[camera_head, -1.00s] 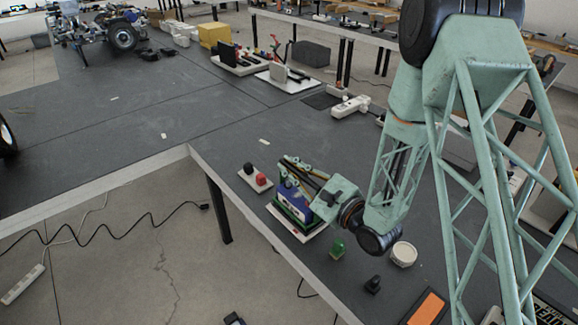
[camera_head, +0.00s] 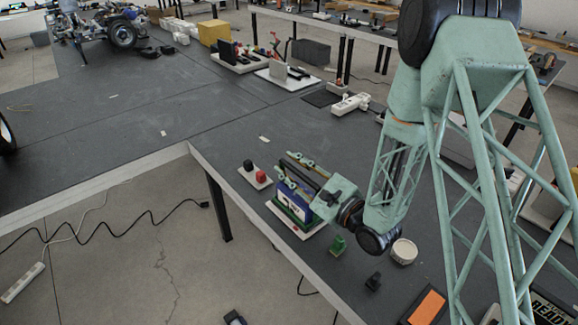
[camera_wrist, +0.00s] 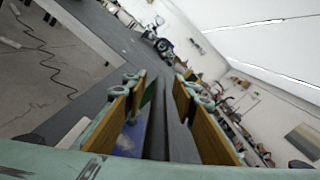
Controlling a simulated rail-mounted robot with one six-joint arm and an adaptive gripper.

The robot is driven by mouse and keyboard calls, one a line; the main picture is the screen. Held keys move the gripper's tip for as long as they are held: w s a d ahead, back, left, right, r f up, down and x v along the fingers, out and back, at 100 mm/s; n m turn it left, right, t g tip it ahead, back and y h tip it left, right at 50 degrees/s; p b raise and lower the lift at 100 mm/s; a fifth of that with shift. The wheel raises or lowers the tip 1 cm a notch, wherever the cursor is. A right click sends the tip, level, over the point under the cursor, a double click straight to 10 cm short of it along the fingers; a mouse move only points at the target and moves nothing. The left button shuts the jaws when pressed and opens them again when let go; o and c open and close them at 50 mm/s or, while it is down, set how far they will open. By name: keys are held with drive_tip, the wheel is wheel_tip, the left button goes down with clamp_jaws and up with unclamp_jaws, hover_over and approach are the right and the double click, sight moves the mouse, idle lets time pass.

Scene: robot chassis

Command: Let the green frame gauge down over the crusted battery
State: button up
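The battery (camera_head: 290,193), blue and white, stands upright on a white base (camera_head: 313,233) near the table's front edge. The green frame gauge (camera_head: 289,211) shows as a green band low around the battery, close above the base; its far side is hidden. My gripper (camera_head: 293,166) is above the battery, with its fingers spread apart. In the wrist view the fingers (camera_wrist: 157,88) are wide apart, with a strip of green and a blue patch of the battery (camera_wrist: 131,136) beside dark bars between them. I cannot make out the crust.
A small plate with a black and a red knob (camera_head: 261,176) is left of the battery. A small green part (camera_head: 338,245), a white round dish (camera_head: 403,252), a black knob (camera_head: 373,282) and an orange-topped tray (camera_head: 427,307) are to the right.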

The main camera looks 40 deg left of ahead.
sight(306, 177)
drive_tip(key=shift+d, duration=0.1)
drive_tip(key=shift+s+d, duration=0.2)
drive_tip(key=shift+d, duration=0.9)
drive_tip(key=shift+s+d, duration=0.25)
drive_tip(key=shift+d, duration=0.8)
drive_tip(key=shift+s+d, duration=0.2)
drive_tip(key=shift+d, duration=1.25)
drive_tip(key=shift+s, duration=0.1)
drive_tip(key=shift+r, duration=0.15)
